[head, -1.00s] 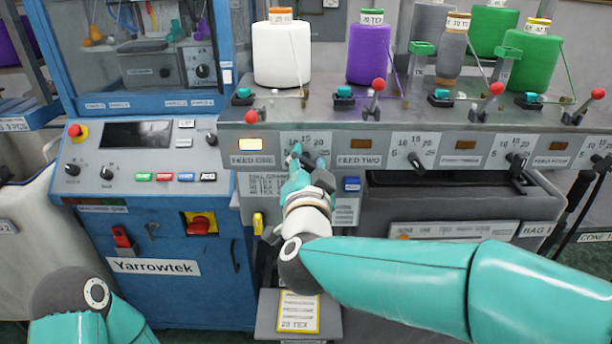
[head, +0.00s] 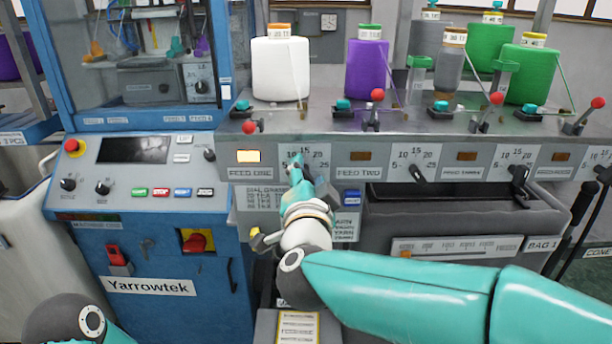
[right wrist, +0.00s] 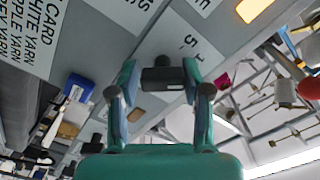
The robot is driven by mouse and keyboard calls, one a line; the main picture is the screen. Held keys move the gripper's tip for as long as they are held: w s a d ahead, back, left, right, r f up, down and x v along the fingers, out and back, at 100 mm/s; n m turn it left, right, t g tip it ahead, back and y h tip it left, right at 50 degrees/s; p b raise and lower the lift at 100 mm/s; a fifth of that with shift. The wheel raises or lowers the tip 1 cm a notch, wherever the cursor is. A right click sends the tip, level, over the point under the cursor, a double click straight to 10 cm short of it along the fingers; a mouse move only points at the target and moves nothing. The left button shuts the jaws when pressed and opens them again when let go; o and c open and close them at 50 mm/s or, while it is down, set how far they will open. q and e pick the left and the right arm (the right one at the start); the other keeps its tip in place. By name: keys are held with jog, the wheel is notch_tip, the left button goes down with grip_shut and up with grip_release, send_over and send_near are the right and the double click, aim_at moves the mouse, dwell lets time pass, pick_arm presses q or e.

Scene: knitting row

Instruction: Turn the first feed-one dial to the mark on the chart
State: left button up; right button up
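The feed-one dial is a black knob, in the right wrist view (right wrist: 163,78) between my fingers. In the head view my right gripper (head: 307,176) covers it and hides its pointer, at the feed-one scale plate (head: 318,155). In the right wrist view my right gripper (right wrist: 161,75) has one finger on each side of the knob, with a thin gap seeming to show at the left finger. The dial chart (head: 262,197) hangs below the feed-one label, partly behind my right arm. Its print also shows in the right wrist view (right wrist: 40,35). My left gripper is out of view.
The feed-one lamp (head: 248,156) is lit. Similar dials, including the feed-two dial (head: 418,174), stand to the right. Red-knobbed levers, such as one (head: 249,127) above feed one, and yarn cones (head: 280,72) line the shelf. A blue Yarrowtek cabinet (head: 150,287) stands left.

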jog(key=shift+o, duration=1)
jog(key=shift+r, duration=0.1)
jog(key=s, duration=1.2)
